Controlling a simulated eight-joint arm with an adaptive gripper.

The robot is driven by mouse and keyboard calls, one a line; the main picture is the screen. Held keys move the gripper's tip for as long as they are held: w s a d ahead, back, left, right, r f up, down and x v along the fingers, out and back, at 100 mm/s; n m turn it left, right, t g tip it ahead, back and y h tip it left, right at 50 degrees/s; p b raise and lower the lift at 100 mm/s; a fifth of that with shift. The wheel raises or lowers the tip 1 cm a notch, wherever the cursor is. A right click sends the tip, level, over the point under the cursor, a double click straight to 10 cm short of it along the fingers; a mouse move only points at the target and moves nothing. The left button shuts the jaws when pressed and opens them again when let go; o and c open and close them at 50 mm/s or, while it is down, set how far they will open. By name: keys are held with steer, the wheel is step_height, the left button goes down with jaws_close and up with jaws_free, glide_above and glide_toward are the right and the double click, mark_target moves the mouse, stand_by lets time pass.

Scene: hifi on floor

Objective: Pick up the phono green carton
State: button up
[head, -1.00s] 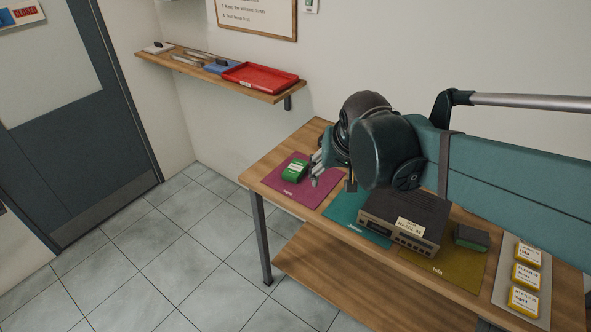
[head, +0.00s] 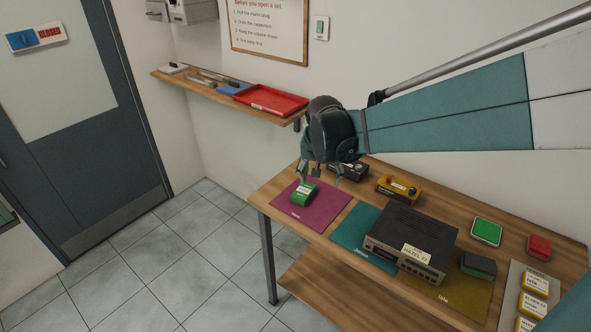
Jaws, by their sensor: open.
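A small green carton with a white label (head: 303,194) sits on the magenta mat (head: 323,212) at the left end of the workbench. The label is too small to read. My gripper (head: 320,180) is open and empty, fingers pointing down. In the picture it is just above and slightly right of the carton. I cannot tell how high it is above the mat.
A dark hi-fi unit (head: 412,240) stands across the teal mat (head: 350,236) and the olive mat (head: 470,297). A black device (head: 350,171) and a yellow box (head: 398,189) stand behind. A red tray (head: 270,100) lies on the wall shelf (head: 215,92).

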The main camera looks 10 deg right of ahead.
mark_target(303, 191)
steer(key=w+a+f+p, duration=0.1)
steer(key=w+f, duration=0.2)
steer(key=w, duration=0.1)
steer(key=w+a+f+m+p, duration=0.1)
steer(key=w+f, duration=0.3)
steer(key=w+a+f+m+g+h+p, duration=0.1)
steer(key=w+a+f, duration=0.1)
steer(key=w+f, duration=0.1)
steer(key=shift+w+f, duration=0.25)
steer(key=shift+w, duration=0.45)
steer(key=shift+w+a+f+m, duration=0.15)
steer(key=shift+w+f+m, duration=0.15)
steer(key=shift+f, duration=0.1)
steer(key=shift+f, duration=0.2)
steer(key=shift+x, duration=1.15)
steer(key=shift+f, duration=0.1)
steer(key=shift+p+x, duration=0.4)
steer(key=shift+x, duration=2.15)
steer(key=shift+s, duration=0.1)
steer(key=shift+c, duration=0.4)
